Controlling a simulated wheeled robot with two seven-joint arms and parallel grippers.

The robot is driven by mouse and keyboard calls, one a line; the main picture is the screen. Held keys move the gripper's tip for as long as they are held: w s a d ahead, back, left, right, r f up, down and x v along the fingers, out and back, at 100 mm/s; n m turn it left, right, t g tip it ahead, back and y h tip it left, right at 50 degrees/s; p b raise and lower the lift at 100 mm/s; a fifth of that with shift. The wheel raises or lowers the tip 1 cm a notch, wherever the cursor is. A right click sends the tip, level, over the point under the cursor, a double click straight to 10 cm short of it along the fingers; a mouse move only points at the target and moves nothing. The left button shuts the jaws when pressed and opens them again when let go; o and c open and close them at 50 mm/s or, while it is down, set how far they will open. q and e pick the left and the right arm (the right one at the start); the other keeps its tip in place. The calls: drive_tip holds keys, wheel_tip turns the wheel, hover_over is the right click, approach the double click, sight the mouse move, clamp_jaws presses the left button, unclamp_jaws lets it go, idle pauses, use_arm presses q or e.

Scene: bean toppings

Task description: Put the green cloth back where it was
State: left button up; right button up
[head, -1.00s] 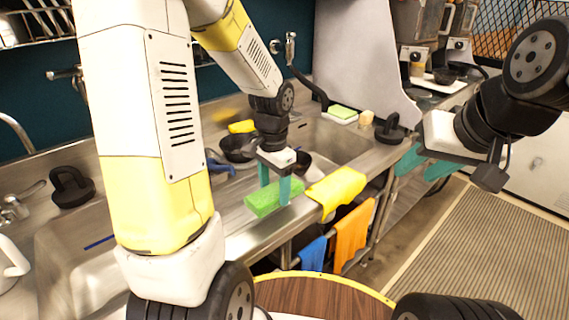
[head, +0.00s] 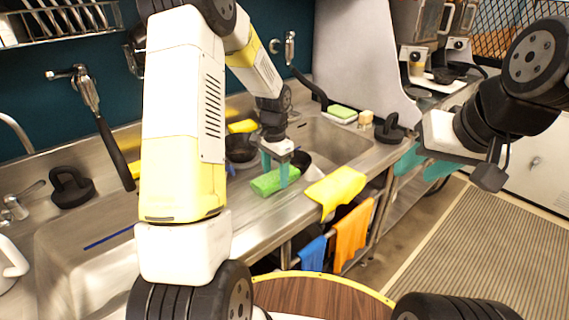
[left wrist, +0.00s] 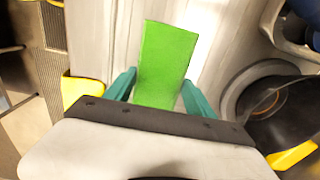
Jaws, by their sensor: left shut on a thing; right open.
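The green cloth (head: 268,183) is a bright green, flat rectangular piece at the metal sink counter, left of the yellow cloth. My left gripper (head: 275,172) has its teal fingers pointing down on it and is shut on it. In the left wrist view the green cloth (left wrist: 165,65) stretches out between the two fingers (left wrist: 158,98). Whether it touches the counter is hard to tell. My right gripper (head: 428,165) is open and empty, at the right, away from the counter.
A yellow cloth (head: 336,187) drapes over the counter edge. Orange (head: 353,232) and blue (head: 312,253) cloths hang below it. Dark bowls (head: 240,148) sit behind my left gripper. A green sponge (head: 342,112) lies at the back by the sink. A round wooden table (head: 322,297) is in front.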

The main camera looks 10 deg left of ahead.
sight(275, 175)
use_arm(q)
drive_tip(key=shift+f, duration=0.1)
drive_tip(key=o, duration=1.3)
drive_tip(key=s+r+n+t, duration=0.1)
drive_tip(key=s+r, duration=0.3)
drive_tip(key=r, duration=1.3)
drive_tip(key=s+r+n+t, duration=0.1)
drive_tip(key=s+r+n, duration=0.1)
drive_tip(key=s, duration=0.4)
drive_tip(key=s+d+r+n+t+h, duration=0.1)
drive_tip(key=s+r+n+t, duration=0.1)
drive_tip(key=s, duration=0.5)
drive_tip(key=s+d+r+n+t+h, duration=0.1)
drive_tip(key=s+r+n+t, duration=0.1)
drive_tip(key=s, duration=0.5)
drive_tip(key=shift+s+d+r, duration=0.1)
drive_tip(key=shift+s+r, duration=0.05)
